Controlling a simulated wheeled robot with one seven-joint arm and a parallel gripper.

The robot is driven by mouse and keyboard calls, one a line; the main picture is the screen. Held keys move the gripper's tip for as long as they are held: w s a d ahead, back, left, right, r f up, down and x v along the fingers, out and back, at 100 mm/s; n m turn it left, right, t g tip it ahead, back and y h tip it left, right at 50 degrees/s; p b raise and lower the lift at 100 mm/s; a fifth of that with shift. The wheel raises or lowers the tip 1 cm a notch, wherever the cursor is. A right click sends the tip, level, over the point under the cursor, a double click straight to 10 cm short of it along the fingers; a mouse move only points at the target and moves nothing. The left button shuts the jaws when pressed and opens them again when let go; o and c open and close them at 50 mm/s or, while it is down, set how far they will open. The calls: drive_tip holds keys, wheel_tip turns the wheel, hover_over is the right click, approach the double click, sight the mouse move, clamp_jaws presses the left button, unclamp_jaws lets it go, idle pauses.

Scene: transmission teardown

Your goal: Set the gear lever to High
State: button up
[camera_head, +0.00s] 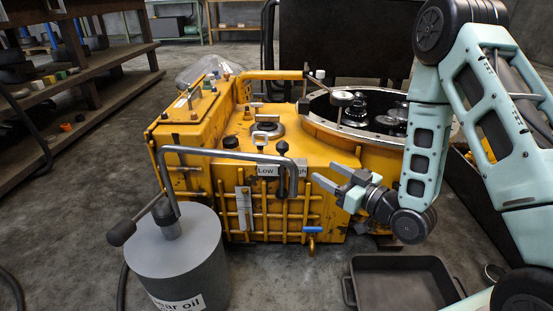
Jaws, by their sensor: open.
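The gear lever (283,168) is a dark upright handle with a black knob on the front of the yellow transmission housing (225,135). A white label behind it reads "Low" (266,171) to its left. A second label (301,171), partly hidden by the lever, shows letters ending in "gh" to its right. The lever stands between the two, overlapping the right label's left part. My gripper (322,180) is open and empty, just right of the lever, its fingers pointing left toward it. I see a gap between the fingers and the lever.
A grey gear oil drum (178,258) with a bent pump pipe (225,154) stands front left; the pipe reaches across near the lever. A blue-handled valve (312,230) sits below. A black tray (400,284) lies on the floor front right. Shelves (85,70) stand at left.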

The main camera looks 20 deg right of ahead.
sight(287, 149)
drive_tip(key=b+x, duration=0.5)
drive_tip(key=x, duration=1.2)
